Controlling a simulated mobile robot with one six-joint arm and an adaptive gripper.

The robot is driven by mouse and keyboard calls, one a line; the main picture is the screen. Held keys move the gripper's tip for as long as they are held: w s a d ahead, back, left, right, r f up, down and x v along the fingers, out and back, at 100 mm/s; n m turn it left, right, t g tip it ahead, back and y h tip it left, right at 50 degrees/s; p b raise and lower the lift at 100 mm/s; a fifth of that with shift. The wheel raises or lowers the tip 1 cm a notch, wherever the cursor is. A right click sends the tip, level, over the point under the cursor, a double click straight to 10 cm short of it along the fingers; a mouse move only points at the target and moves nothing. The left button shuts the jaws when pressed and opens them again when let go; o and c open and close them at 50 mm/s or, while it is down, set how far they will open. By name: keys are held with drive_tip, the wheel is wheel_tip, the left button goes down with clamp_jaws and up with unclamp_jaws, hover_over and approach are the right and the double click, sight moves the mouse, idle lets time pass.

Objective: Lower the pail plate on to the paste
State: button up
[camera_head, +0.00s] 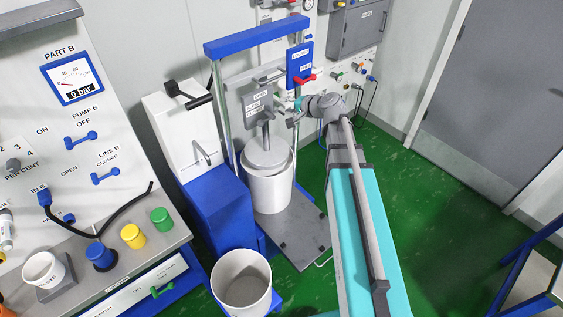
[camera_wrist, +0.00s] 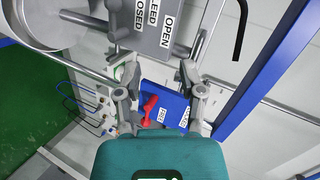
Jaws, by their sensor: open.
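The pail plate (camera_head: 266,150) is a pale disc hanging on a rod at the mouth of a white pail (camera_head: 268,192), between the posts of a press frame. Whether it touches paste is hidden. A blue panel (camera_head: 298,58) with a red lever (camera_head: 304,80) is on the frame's right post. My gripper (camera_head: 298,108) is beside the frame, just below the lever. In the wrist view my gripper (camera_wrist: 158,78) is open and empty. The red lever (camera_wrist: 150,108) shows beyond and between its fingers, apparently not held.
A grey plate labelled open, bleed and closed (camera_head: 257,103) hangs close to my gripper. A blue crossbar (camera_head: 258,34) tops the frame. An empty-looking white bucket (camera_head: 240,285) stands in front. A control panel (camera_head: 85,150) is at left. Green floor (camera_head: 440,200) is clear at right.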

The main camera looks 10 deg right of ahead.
drive_tip(key=s+a+f+n+g+h+b, duration=0.1)
drive_tip(key=s+a+f+n+g, duration=0.1)
drive_tip(key=s+f, duration=0.4)
drive_tip(key=s+a+f+n+g+h+b, duration=0.2)
drive_tip(key=s+f+n+g, duration=0.2)
drive_tip(key=s+f, duration=0.2)
drive_tip(key=shift+s+a+g, duration=0.4)
drive_tip(key=shift+s, duration=0.1)
drive_tip(key=w+d+r+m+t+y+p, duration=0.1)
drive_tip(key=w+d+r+m+t, duration=0.4)
drive_tip(key=w+r, duration=0.3)
drive_tip(key=w+d+r+m+t+y+p, duration=0.1)
drive_tip(key=w+d+r+m+t, duration=0.3)
drive_tip(key=w+r, duration=0.4)
drive_tip(key=shift+w+d+m+t+p, duration=0.4)
drive_tip(key=shift+w+d+t+p, duration=0.15)
drive_tip(key=shift+p, duration=0.2)
drive_tip(key=shift+a+y, duration=0.1)
drive_tip(key=shift+y, duration=0.2)
